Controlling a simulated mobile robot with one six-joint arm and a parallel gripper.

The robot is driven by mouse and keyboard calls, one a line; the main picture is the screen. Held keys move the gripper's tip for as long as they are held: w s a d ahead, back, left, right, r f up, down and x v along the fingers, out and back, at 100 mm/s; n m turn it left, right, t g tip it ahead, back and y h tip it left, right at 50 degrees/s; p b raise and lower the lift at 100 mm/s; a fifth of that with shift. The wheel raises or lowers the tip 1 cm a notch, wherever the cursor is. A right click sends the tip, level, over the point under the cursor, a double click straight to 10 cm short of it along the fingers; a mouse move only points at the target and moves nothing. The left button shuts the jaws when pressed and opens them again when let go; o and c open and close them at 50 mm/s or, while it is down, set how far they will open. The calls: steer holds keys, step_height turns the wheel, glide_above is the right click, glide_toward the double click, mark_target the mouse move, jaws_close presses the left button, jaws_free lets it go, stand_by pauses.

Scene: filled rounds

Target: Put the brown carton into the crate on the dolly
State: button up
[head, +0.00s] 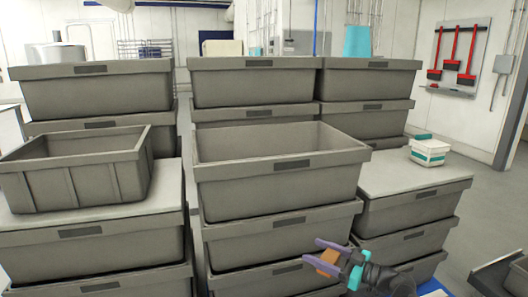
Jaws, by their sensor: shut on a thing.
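My gripper (314,256), with purple fingers and teal parts, is at the lower right of the middle. It is shut on a small brown carton (326,263), which is partly hidden between the fingers. It is in front of the middle stack of grey crates, lower in the picture than the open top crate (282,193). That crate's visible inside looks empty; its near floor is hidden. Another open grey crate (75,185) stands on a flat grey top at the left. No dolly can be made out for certain under the stacks.
More grey crate stacks stand behind (253,85) and at the left. A right stack has a flat grey lid (400,176) with a white and green box (429,152) on it. Blue shows low at right (428,268).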

step_height(320, 180, up, 13)
steer(key=p, duration=1.7)
steer(key=shift+r, duration=0.15)
steer(key=shift+s, duration=0.2)
